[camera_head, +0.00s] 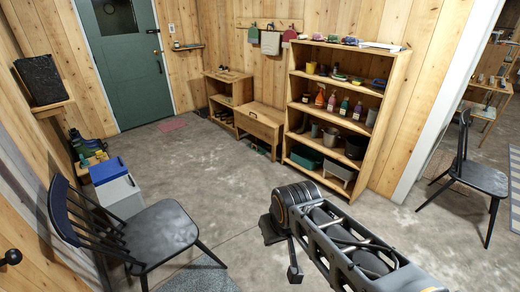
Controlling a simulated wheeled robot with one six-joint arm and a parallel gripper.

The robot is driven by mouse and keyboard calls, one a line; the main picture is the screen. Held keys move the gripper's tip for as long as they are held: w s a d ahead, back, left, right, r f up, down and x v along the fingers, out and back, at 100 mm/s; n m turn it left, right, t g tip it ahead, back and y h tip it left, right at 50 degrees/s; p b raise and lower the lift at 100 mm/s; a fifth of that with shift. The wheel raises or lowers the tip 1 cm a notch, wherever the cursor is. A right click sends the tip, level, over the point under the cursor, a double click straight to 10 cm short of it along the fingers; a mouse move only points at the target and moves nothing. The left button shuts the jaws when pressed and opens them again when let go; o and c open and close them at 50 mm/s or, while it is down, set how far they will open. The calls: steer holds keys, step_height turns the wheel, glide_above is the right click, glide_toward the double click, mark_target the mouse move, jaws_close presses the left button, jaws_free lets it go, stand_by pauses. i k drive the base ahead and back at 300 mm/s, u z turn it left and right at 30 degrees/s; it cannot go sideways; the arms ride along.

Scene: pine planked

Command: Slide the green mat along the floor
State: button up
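I cannot make out a clearly green mat on the floor. A grey mat (203,278) shows partly at the bottom edge, beside the left chair. My gripper (282,252) hangs at the end of my arm over the bare floor, low in the middle of the view. It is seen from behind and above, and its fingers are too unclear to tell open from shut. I see nothing held in it.
A black chair (160,231) stands at the lower left, near a grey box with a blue lid (108,170). A tall wooden shelf (379,96) and a low bench (259,127) line the back wall. Another chair (478,178) and a striped rug (515,190) are right. The middle floor is clear.

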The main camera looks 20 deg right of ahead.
mark_target(261, 148)
steer(key=z, duration=0.35)
steer(key=i, duration=4.6)
steer(key=u, duration=1.15)
steer(key=i, duration=2.75)
